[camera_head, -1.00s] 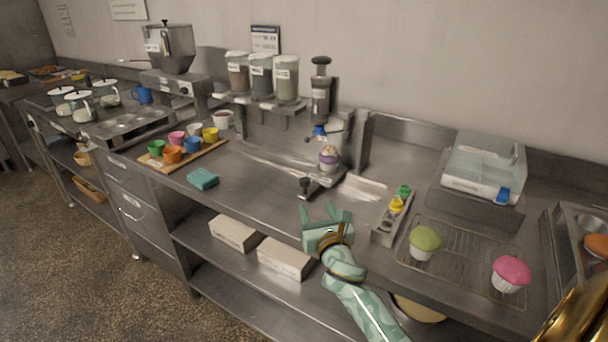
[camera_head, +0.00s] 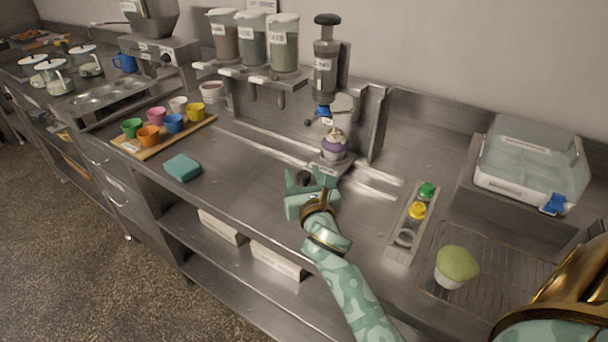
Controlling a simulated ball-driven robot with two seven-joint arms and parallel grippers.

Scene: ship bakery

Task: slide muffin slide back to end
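The muffin slide (camera_head: 341,168) is a small metal carriage on the counter below the upright dispenser (camera_head: 325,75). A purple muffin with a pale top (camera_head: 334,143) stands upright on it. The slide's black knob (camera_head: 304,178) sticks out at its near left end. The gripper hides part of the slide's near end.
A narrow holder with green and yellow bottles (camera_head: 418,210) stands right of my arm. A rack (camera_head: 492,262) bears a green muffin (camera_head: 455,266). A clear-lidded box (camera_head: 530,165) is behind it. A teal sponge (camera_head: 182,167) and a board of colored cups (camera_head: 185,143) lie left.

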